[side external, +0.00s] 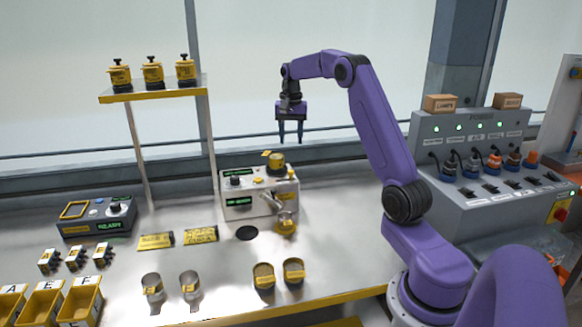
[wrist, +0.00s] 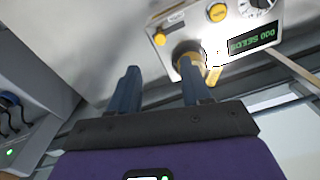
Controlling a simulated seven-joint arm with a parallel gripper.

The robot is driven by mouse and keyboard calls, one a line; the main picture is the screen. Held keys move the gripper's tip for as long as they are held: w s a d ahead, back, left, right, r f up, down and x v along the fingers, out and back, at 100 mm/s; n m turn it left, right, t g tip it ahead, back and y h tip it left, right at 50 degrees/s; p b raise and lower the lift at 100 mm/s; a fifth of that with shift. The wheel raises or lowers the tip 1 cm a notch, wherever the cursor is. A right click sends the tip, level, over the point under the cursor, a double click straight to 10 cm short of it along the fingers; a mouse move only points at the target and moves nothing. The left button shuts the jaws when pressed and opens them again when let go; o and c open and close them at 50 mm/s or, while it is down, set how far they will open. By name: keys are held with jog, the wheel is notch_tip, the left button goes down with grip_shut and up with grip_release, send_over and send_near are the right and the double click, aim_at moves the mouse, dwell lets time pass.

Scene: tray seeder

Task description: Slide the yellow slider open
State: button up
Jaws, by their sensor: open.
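My gripper (side external: 290,137) hangs open and empty, pointing down, above and slightly right of the seeder box (side external: 238,212). In the wrist view, the fingers (wrist: 159,72) are apart with nothing between them; the right finger overlaps the view of the hopper (wrist: 187,53). The yellow-lidded hopper (side external: 276,163) stands on top of the box. A flat yellow tab (side external: 267,153) juts out at its left; a yellow bar (wrist: 213,76) beside the hopper shows in the wrist view. I cannot tell for certain which yellow part is the slider. A yellow knob (wrist: 160,39) and yellow button (wrist: 217,12) are on the box.
A shelf (side external: 150,93) with several yellow jars stands at the back left. A control box (side external: 97,222), labels, metal cups and yellow bins (side external: 40,303) are on the bench at left and front. A grey power console (side external: 480,180) with cables stands right. The air around my gripper is free.

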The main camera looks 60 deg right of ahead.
aim_at(291, 171)
notch_tip(291, 171, down, 11)
dwell(0.4)
